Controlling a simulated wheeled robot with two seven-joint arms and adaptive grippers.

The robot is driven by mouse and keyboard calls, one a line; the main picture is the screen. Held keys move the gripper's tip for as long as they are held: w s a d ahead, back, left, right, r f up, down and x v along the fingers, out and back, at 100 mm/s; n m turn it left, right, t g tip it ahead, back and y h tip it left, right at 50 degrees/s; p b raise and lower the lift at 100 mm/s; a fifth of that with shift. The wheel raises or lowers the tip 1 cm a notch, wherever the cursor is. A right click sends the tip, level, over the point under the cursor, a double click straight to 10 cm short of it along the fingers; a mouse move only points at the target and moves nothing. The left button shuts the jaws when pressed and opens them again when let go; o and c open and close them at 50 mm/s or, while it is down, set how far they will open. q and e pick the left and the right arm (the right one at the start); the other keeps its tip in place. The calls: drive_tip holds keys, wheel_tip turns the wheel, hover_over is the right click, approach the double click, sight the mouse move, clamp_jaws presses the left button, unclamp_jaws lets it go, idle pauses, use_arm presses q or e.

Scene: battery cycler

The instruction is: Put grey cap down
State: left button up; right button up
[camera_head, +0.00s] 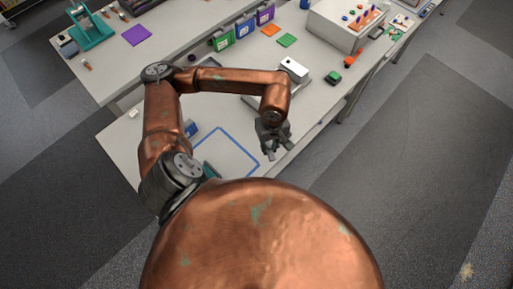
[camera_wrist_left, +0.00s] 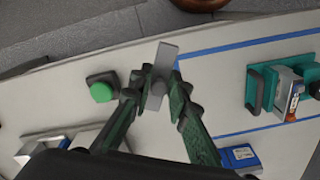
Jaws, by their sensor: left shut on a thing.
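My left gripper (camera_head: 272,143) hangs over the near right part of the table, close to its edge and right of the blue tape outline (camera_head: 240,144). In the left wrist view its fingers (camera_wrist_left: 158,82) are shut on the grey cap (camera_wrist_left: 166,58), a flat grey piece that sticks out past the fingertips. The cap cannot be made out in the head view. I cannot tell how high it is above the table. My right gripper is not in view.
In the left wrist view, a dark block with a green round top (camera_wrist_left: 102,91) stands left of the fingers. A teal fixture (camera_wrist_left: 263,72) and a blue box (camera_wrist_left: 240,157) are to the right. Bare table lies between blue tape lines.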

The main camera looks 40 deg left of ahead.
use_arm(q)
drive_tip(key=s+a+r+n+p, duration=0.1)
drive_tip(key=s+a+n+p, duration=0.15)
drive_tip(key=s+n, duration=0.8)
drive_tip(key=n, duration=0.4)
hover_over(258, 149)
drive_tip(key=s, duration=0.1)
wheel_tip(258, 149, down, 8)
drive_tip(key=shift+d+f+p, duration=0.15)
drive_tip(key=shift+f+p, duration=0.05)
drive_tip(key=shift+p, duration=0.15)
drive_tip(key=shift+w+a+f, duration=0.2)
drive_tip(key=shift+w+f, duration=0.2)
drive_tip(key=shift+f, duration=0.25)
wheel_tip(258, 149, down, 3)
drive_tip(key=shift+r+p, duration=0.1)
drive_tip(key=shift+p, duration=0.55)
